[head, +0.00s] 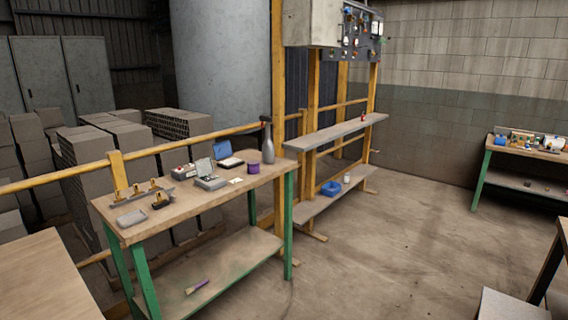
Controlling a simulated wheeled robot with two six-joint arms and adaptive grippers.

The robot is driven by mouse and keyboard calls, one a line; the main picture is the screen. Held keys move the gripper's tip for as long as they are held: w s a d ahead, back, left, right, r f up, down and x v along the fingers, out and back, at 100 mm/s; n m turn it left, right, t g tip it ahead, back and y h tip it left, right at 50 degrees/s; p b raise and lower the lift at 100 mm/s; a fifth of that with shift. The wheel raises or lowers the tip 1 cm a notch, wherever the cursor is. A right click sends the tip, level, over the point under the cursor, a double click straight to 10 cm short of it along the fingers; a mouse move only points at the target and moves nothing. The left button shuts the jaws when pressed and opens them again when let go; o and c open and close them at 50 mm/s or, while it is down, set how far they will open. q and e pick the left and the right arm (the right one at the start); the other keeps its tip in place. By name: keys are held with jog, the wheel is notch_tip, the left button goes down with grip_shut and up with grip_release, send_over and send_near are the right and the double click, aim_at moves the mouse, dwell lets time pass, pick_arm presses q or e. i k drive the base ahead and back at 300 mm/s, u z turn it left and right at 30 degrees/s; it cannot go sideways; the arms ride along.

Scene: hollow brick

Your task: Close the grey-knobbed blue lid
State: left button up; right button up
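A small box with a raised blue lid (222,149) stands at the back of the green-legged workbench (215,206). The lid stands upright, open, above its light-rimmed base (230,162). A grey knob on it is too small to make out. Neither of my grippers is in view.
A grey box (210,183) with its lid raised stands in front of the blue one, with another small box (184,172) to the left. A purple cup (253,167) and grey bottle (268,144) stand right. Concrete floor (385,240) is clear to the bench's right.

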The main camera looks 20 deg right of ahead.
aim_at(222, 150)
jog(key=z, duration=0.85)
jog(key=i, duration=0.9)
jog(key=z, duration=0.1)
